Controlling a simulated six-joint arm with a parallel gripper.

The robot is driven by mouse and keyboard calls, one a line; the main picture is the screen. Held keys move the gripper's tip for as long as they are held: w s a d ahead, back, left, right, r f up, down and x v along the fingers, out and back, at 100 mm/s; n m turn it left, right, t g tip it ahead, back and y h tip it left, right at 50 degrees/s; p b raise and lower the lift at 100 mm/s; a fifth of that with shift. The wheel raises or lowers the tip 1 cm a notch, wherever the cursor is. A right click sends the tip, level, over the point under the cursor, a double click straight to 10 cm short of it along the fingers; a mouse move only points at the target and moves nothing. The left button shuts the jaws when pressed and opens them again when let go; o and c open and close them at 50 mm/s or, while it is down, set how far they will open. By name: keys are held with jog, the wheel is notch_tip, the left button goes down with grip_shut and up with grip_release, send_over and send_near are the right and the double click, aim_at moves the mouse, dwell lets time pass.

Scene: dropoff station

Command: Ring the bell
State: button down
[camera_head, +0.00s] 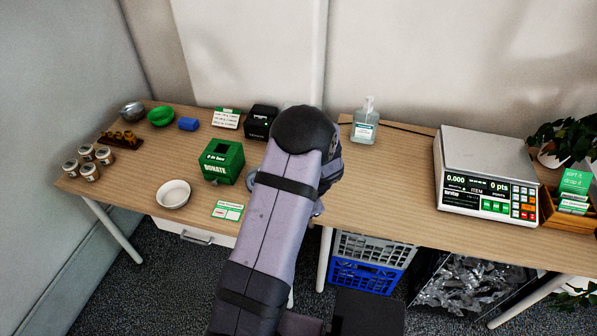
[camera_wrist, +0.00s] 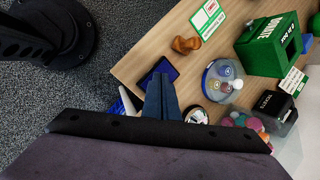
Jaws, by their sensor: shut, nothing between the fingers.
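In the wrist view my gripper (camera_wrist: 160,88) is shut and empty, its dark fingers pointing over the table near its edge. A small round shiny thing (camera_wrist: 196,115), light with dark patches, sits just right of the fingers and is partly cut off by my gripper's body. It may be the bell, but I cannot tell for sure. I cannot tell the height of the fingertips above the table. In the camera_head view my arm covers this part of the table, and neither my fingertips nor a clear bell shows.
A clear round container with coloured items (camera_wrist: 222,80), a brown object (camera_wrist: 186,45) and a dark blue flat object (camera_wrist: 160,70) lie near my fingers. The green donate box (camera_head: 222,161), black box (camera_head: 260,122), sanitizer bottle (camera_head: 366,122) and scale (camera_head: 487,170) stand around.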

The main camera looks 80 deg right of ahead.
jog(key=d+r+m+h, duration=0.3)
jog(key=d+r+m, duration=0.1)
jog(key=d, duration=0.4)
jog(key=d+r+m+t+h, duration=0.1)
jog(key=d+r+m+h, duration=0.2)
jog(key=d, duration=0.6)
notch_tip(320, 180, up, 2)
jog(key=shift+w+d+r+m, duration=0.2)
jog(key=shift+w+m, duration=0.25)
jog(key=shift+m, duration=0.45)
jog(key=shift+a+f, duration=0.1)
notch_tip(320, 180, down, 7)
jog(key=b, duration=0.5)
jog(key=shift+f, duration=0.1)
jog(key=shift+f+b, duration=0.7)
jog(key=shift+b, duration=0.2)
